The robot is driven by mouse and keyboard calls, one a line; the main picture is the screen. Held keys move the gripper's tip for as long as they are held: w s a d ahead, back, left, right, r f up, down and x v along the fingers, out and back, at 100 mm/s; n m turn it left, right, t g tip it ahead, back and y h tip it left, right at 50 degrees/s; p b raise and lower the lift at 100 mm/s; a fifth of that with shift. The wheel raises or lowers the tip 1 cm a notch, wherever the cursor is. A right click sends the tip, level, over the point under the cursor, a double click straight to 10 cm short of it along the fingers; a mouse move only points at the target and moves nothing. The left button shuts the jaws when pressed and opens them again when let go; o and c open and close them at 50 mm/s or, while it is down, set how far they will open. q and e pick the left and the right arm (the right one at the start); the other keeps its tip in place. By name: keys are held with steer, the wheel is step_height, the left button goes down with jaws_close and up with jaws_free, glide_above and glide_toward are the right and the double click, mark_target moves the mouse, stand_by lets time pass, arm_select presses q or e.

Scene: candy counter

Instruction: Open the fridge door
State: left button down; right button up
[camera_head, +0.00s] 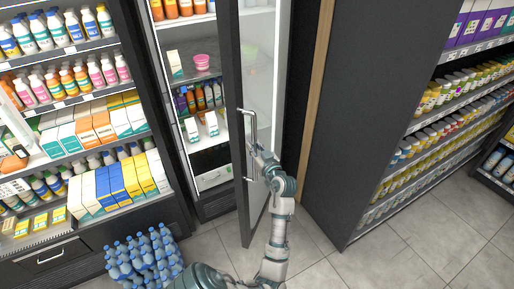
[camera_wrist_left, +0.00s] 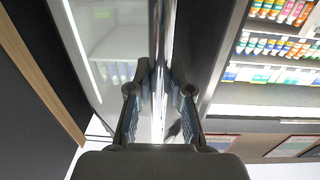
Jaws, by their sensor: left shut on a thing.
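The fridge door (camera_head: 233,90) stands partly open, swung out toward me, with its glass panel on the right side of its dark frame. A vertical metal handle (camera_head: 249,128) is on the door. My left gripper (camera_head: 254,152) is at the lower part of this handle, shut on it. In the left wrist view, the shiny handle bar (camera_wrist_left: 160,35) runs between the two fingers of my left gripper (camera_wrist_left: 160,90). The exact finger contact is partly hidden in the head view. The fridge interior (camera_head: 200,65) is visible through the gap left of the door. My right gripper is not in view.
Packed shelves (camera_head: 75,105) stand left of the fridge. Blue bottles (camera_head: 143,255) stand on the floor at the lower left. A dark shelf unit's side panel (camera_head: 365,110) rises right of the door. Tiled floor (camera_head: 400,250) is clear at the lower right.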

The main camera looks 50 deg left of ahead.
arm_select(q)
steer(key=shift+s+a+r, duration=0.1)
steer(key=shift+s+a, duration=0.35)
steer(key=shift+a, duration=0.25)
steer(key=c, duration=1.1)
jaws_free()
steer(key=shift+a, duration=0.2)
steer(key=shift+o, duration=0.3)
steer(key=shift+w+d+f, duration=0.2)
steer(key=shift+w+d, duration=0.1)
steer(key=s+d, duration=0.2)
steer(key=d, duration=1)
